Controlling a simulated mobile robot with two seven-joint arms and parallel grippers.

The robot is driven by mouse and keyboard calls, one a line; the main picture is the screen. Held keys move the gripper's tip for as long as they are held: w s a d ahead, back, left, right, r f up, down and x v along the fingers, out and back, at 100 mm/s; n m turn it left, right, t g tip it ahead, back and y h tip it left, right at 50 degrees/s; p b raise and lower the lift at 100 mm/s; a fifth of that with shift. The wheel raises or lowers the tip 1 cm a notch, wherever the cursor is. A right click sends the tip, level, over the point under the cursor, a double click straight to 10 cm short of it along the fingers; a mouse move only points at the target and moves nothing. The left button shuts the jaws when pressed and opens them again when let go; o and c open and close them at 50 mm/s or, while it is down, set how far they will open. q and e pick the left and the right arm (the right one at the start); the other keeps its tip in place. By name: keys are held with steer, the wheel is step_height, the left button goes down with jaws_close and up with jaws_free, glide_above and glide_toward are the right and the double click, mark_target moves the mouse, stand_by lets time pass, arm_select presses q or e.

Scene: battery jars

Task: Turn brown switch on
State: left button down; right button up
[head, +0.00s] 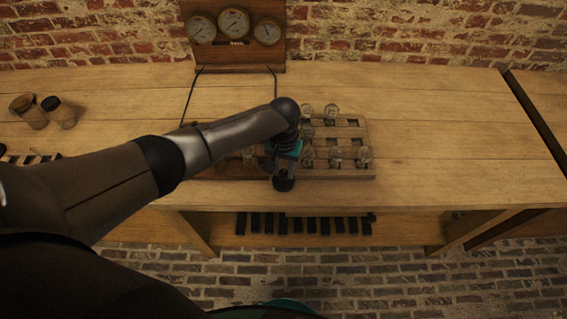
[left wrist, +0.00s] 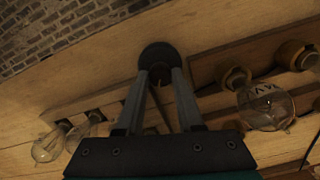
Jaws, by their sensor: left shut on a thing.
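My left gripper (head: 283,172) reaches down over the front edge of a wooden board (head: 352,173) on the bench. In the left wrist view, its two fingers (left wrist: 158,85) close together on a dark round knob (left wrist: 158,55) at the board's edge. The knob also shows in the head view (head: 284,184), below the gripper. It looks very dark, so I cannot tell whether it is the brown switch or which way it is set. My arm and gripper hide the middle of the board. My right gripper is not in view.
Several glass bulbs (head: 364,156) stand in the board, some close beside the gripper. A gauge panel (head: 236,46) with three dials stands behind, with cables. The bench (head: 450,140) is clear to the right.

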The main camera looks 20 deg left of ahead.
mark_target(284, 173)
arm_select(q)
steer(key=m+p, duration=0.1)
steer(key=m, duration=0.2)
steer(key=shift+m, duration=0.4)
steer(key=m, duration=0.2)
steer(key=shift+m, duration=0.4)
steer(key=m, duration=0.5)
steer(key=shift+m+p, duration=0.35)
steer(key=shift+m, duration=0.05)
steer(key=c, duration=0.5)
jaws_free()
steer(key=shift+c, duration=0.2)
steer(key=shift+r, duration=0.1)
step_height(284, 173, up, 15)
steer(key=p, duration=0.3)
